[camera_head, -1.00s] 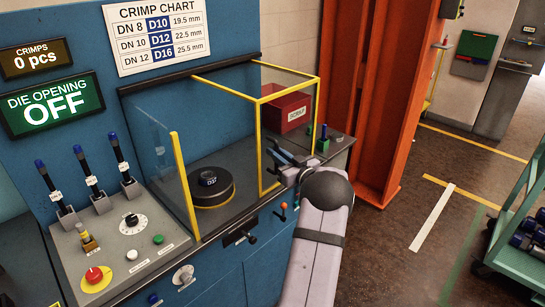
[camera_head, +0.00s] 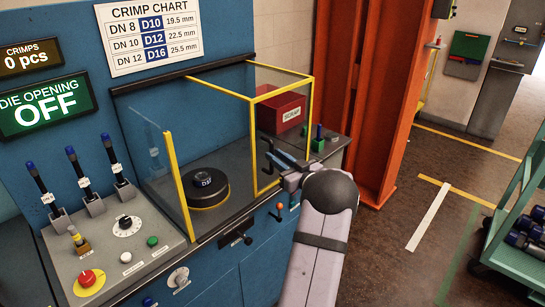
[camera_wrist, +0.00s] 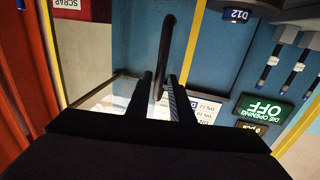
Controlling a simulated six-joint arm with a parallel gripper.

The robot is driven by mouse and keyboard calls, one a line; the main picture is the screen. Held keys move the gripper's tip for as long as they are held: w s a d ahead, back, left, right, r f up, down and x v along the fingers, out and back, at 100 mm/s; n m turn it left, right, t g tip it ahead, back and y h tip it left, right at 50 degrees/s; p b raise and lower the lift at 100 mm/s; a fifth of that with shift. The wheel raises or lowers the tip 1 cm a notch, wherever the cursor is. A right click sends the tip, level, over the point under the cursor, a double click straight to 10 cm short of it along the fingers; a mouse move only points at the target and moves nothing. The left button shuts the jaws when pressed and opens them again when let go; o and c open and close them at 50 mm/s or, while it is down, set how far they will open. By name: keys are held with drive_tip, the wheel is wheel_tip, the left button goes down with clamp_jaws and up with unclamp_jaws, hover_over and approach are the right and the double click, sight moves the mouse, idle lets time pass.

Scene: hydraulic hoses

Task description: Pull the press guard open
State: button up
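The press guard (camera_head: 283,88) is a clear box with yellow edges around the press on the blue machine. One clear panel with a yellow upright (camera_head: 180,187) stands left of the round black die (camera_head: 204,187); the yellow-framed part stands right of it. A dark bar handle (camera_wrist: 168,45) rises ahead of my gripper in the wrist view. My gripper (camera_head: 277,158) is at the guard's right front edge. In the wrist view, the fingers of my gripper (camera_wrist: 160,95) are apart, with the handle's near end showing between them. Whether they touch it is unclear.
A red scrap bin (camera_head: 281,112) stands behind the guard's right part. The control panel (camera_head: 115,240) with levers and a red button is at left. An orange column (camera_head: 375,100) rises at right, and a green cart (camera_head: 515,245) stands farther right on open floor.

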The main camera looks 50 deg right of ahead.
drive_tip(key=shift+s+a+b, duration=0.2)
drive_tip(key=shift+s+b, duration=0.05)
drive_tip(key=shift+s, duration=0.75)
drive_tip(key=shift+s+a+b, duration=0.2)
drive_tip(key=shift+s+b, duration=0.05)
drive_tip(key=shift+s, duration=0.7)
